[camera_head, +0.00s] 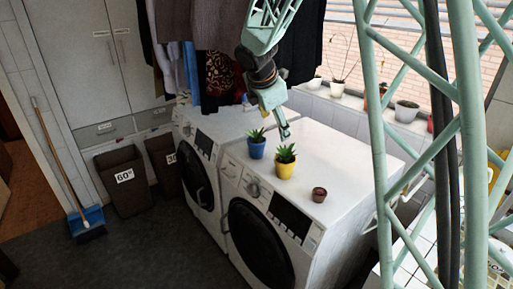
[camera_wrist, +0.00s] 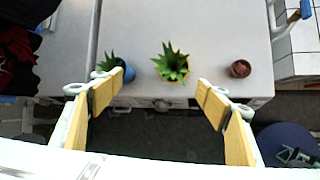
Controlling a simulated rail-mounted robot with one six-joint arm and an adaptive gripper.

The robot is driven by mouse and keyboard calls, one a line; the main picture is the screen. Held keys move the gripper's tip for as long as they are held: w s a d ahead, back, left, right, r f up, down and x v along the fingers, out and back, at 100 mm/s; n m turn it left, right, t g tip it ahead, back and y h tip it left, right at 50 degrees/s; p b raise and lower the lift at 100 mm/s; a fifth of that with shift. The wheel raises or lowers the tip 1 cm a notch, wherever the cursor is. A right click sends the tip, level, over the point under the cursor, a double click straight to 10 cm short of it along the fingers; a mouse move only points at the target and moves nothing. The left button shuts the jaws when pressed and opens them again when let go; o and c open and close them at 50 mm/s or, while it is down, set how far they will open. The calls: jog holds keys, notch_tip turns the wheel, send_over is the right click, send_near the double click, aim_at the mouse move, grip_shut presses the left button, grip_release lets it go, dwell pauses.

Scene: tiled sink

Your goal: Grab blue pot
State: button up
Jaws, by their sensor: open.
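The blue pot (camera_head: 257,150) holds a spiky green plant and stands upright on top of the washing machines, left of the yellow pot (camera_head: 285,171). In the wrist view the blue pot (camera_wrist: 129,73) is left of the picture's middle, partly covered by its leaves and close to the left finger's tip. My gripper (camera_head: 284,132) is above the machine top, behind and right of the blue pot in the head view. Its fingers are spread and empty in the wrist view (camera_wrist: 152,86). The yellow pot, mostly under its plant (camera_wrist: 172,64), appears between the fingertips.
A small brown pot (camera_head: 319,195) stands right of the yellow pot, near the front edge of the right washing machine (camera_head: 345,150). Clothes (camera_head: 215,75) hang behind the left machine. More pots (camera_head: 406,111) line the window sill. The machine top behind the pots is clear.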

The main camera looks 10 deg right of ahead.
jog(key=w+a+f+n+p, duration=0.2)
jog(key=w+f+n+p, duration=0.15)
jog(key=w, duration=0.45)
jog(key=n+p, duration=0.3)
jog(key=n, duration=0.2)
send_near(255, 142)
jog(key=shift+s+r+t, duration=0.15)
jog(key=shift+s+r, duration=0.05)
jog(key=shift+s, duration=0.6)
jog(key=shift+s+r+t, duration=0.15)
jog(key=shift+s, duration=0.65)
jog(key=shift+x, duration=4.3)
jog(key=shift+w+f, duration=0.1)
jog(key=shift+p+x, duration=0.6)
jog(key=shift+x, duration=1.9)
jog(key=shift+w+a, duration=0.1)
jog(key=shift+a, duration=0.05)
